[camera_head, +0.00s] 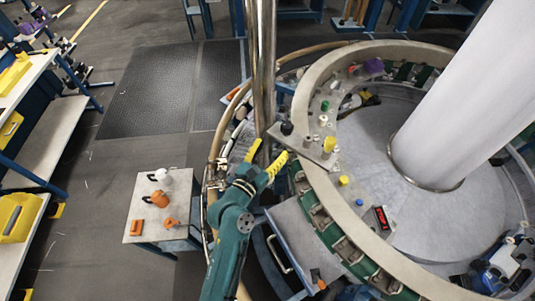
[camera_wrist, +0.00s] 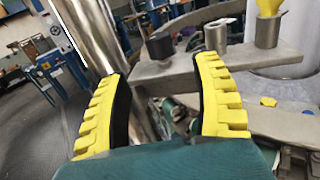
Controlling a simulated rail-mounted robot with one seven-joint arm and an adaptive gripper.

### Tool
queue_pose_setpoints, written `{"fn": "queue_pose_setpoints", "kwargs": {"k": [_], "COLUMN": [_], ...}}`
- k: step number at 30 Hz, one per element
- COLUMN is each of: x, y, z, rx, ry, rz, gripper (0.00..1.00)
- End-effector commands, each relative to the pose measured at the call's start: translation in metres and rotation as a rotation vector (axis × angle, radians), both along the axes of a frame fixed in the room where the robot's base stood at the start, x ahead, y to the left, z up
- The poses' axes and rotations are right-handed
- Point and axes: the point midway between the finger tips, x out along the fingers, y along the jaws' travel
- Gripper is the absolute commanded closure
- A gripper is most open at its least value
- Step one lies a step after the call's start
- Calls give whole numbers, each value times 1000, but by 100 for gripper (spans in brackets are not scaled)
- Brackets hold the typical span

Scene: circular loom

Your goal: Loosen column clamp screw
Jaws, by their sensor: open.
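A black knob (camera_head: 286,128), which looks like the clamp screw, sits on a grey clamp plate (camera_head: 312,149) beside the chrome column (camera_head: 263,70). In the wrist view the knob (camera_wrist: 160,46) stands upright on the plate (camera_wrist: 190,67), with the column (camera_wrist: 95,35) to its left. My gripper (camera_head: 266,156) has yellow ribbed fingers spread apart, with nothing between them. In the head view it is just below and left of the knob. In the wrist view (camera_wrist: 158,72) the knob shows beyond the gap between the fingertips, apart from both.
The loom's large ring (camera_head: 345,232) curves around a thick white cylinder (camera_head: 455,95). A small table (camera_head: 150,215) with orange items stands at left. Dark floor mats (camera_head: 150,88) lie clear behind.

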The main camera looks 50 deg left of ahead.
Motion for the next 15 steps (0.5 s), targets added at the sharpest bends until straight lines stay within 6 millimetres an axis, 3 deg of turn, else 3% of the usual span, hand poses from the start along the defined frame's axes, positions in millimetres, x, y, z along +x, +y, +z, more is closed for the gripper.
{"fn": "queue_pose_setpoints", "kwargs": {"k": [5,15], "x": [-21,-23], "y": [-7,-9], "z": [0,2], "rx": [1,-1], "ry": [1,-4], "rz": [1,-1], "gripper": [34,34]}}
